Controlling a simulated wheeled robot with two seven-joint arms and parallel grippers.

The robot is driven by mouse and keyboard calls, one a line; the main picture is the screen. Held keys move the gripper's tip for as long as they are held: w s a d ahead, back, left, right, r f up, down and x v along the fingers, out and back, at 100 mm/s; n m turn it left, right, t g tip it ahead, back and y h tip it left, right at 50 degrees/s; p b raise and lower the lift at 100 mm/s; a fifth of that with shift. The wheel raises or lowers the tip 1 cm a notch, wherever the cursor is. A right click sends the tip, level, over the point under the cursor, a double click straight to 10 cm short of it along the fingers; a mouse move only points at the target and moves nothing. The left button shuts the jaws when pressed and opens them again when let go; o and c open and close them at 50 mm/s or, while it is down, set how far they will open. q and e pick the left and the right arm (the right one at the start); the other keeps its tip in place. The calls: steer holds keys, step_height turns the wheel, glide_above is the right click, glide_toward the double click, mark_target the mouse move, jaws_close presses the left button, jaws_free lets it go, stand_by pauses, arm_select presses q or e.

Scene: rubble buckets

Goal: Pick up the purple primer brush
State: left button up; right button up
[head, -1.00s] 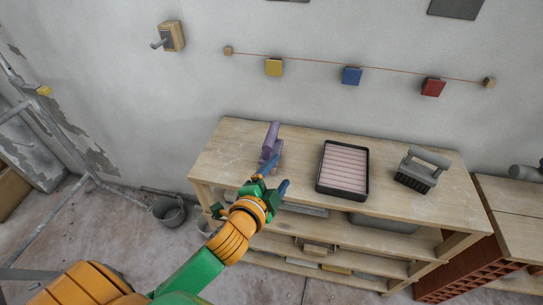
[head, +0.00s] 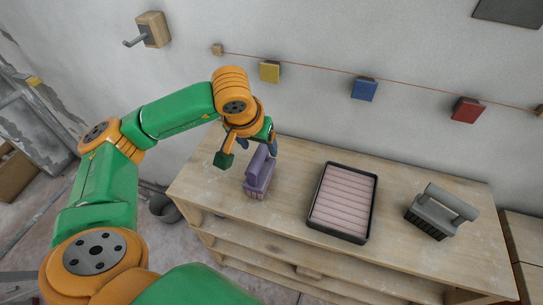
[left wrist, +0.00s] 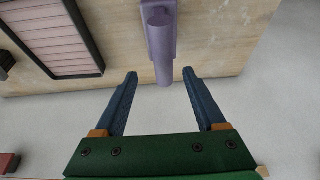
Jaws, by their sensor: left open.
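The purple primer brush (head: 258,176) stands on the left part of the wooden bench (head: 407,245), bristles down and handle up. My right gripper is not in view.
A black tray with a pink ribbed inside (head: 372,213) lies right of the brush; a grey brush (head: 441,211) stands farther right. A grey bucket (head: 164,207) is on the floor left of the bench. The wall is close behind the bench.

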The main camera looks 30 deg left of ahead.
mark_target(258, 155)
arm_select(q)
steer(key=shift+s+a+f+p, duration=0.2)
steer(key=shift+s+f+p, duration=0.1)
steer(key=shift+f+p, duration=0.4)
steer(key=x, duration=0.4)
steer(key=shift+w+a+r, duration=0.1)
steer(key=shift+w, duration=0.2)
steer(key=shift+s, duration=0.1)
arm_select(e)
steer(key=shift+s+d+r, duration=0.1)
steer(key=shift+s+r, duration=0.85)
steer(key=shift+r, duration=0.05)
arm_select(q)
steer(key=shift+s, duration=0.15)
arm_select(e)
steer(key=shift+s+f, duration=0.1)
arm_select(q)
steer(key=shift+f, duration=0.25)
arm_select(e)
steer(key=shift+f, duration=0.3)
arm_select(q)
jaws_close()
